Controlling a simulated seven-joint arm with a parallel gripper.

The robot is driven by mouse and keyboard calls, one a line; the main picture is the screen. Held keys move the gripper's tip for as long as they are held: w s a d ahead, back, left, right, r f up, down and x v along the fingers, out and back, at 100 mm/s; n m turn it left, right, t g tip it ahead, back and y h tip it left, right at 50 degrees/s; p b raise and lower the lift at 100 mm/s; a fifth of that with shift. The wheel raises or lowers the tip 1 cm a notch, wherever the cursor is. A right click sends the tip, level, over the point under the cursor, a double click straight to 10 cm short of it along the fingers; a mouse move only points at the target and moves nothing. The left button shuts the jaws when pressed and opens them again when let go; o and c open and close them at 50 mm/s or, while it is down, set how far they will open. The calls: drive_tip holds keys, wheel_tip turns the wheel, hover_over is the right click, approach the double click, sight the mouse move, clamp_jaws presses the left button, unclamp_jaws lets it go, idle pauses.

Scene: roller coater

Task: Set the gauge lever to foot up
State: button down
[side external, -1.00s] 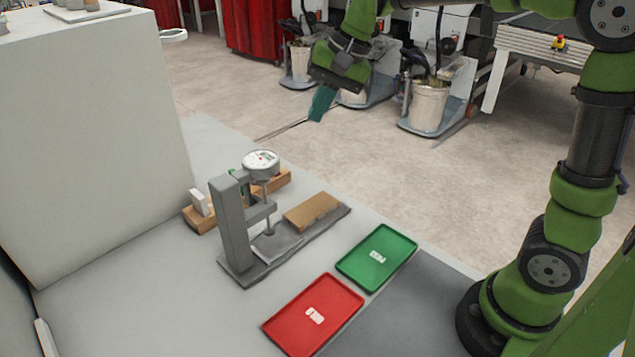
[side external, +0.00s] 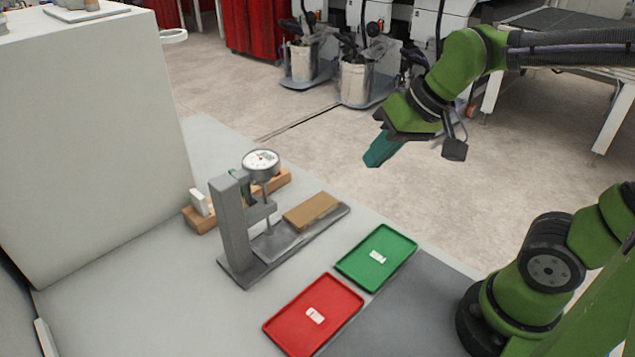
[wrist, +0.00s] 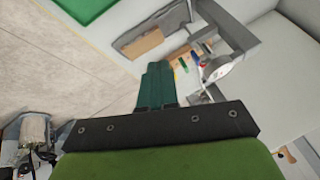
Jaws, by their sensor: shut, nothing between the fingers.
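The gauge stand (side external: 235,225) is a grey frame on the table with a round white dial (side external: 261,160) on top and a thin spindle below it. The lever is too small to make out clearly in the side view. In the wrist view the dial (wrist: 217,68) shows edge-on, to the right of my fingers. My gripper (side external: 374,160) has teal fingers, is shut and empty, and hangs in the air to the right of the dial, well apart from it. In the wrist view the shut fingers (wrist: 155,85) point toward the table.
A tan block (side external: 311,210) lies on the stand's base. A green tray (side external: 350,263) and a red tray (side external: 285,335) lie in front. A wooden rack (side external: 200,222) with a white piece is behind the stand. A large grey cabinet (side external: 95,130) is at left.

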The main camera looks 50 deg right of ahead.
drive_tip(key=shift+w+a+r+n+g+h, duration=0.25)
drive_tip(key=shift+w+a+r+n+g, duration=1.15)
drive_tip(key=shift+w, duration=4.8)
drive_tip(key=shift+w+a+r+n+h, duration=0.55)
drive_tip(key=shift+w+a, duration=1.8)
drive_tip(key=shift+w, duration=3.85)
drive_tip(key=shift+y, duration=0.3)
drive_tip(key=x, duration=0.8)
drive_tip(key=s+x, duration=0.1)
drive_tip(key=x, duration=0.3)
drive_tip(key=shift+a+f, duration=0.2)
drive_tip(key=shift+a, duration=0.1)
drive_tip(key=shift+a+f, duration=0.15)
drive_tip(key=shift+f, duration=0.25)
drive_tip(key=shift+w+f, duration=0.1)
drive_tip(key=shift+f, duration=0.6)
